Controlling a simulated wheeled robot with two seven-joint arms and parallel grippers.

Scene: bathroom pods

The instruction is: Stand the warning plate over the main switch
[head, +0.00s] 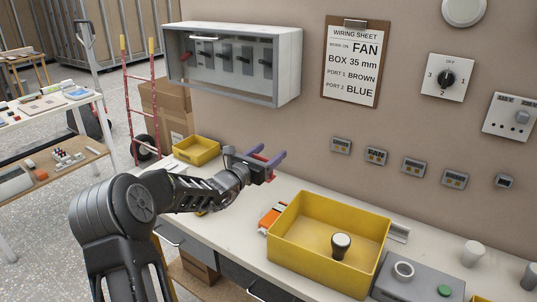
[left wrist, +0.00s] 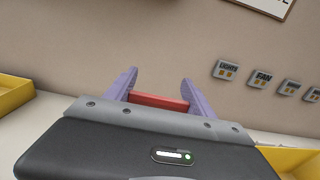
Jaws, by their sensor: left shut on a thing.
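My left gripper (head: 270,161) is raised over the far left part of the white counter, in front of the wall. In the left wrist view its purple fingers (left wrist: 158,88) are closed on a narrow red piece (left wrist: 158,102), which looks like the warning plate seen edge-on. A bit of its red edge (head: 271,178) shows in the head view; its face is hidden. The grey wall cabinet (head: 290,60) hangs above and left of the gripper. Inside it are several dark switches and a small red part (head: 186,55), possibly the main switch. My right gripper is not in view.
A large yellow bin (head: 285,225) holding a dark knob-topped thing stands on the counter, with orange pieces (head: 271,217) beside it. A smaller yellow tray (head: 197,150) is at the far left end. Labelled wall plates (head: 376,156) and a clipboard (head: 354,62) are on the wall.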

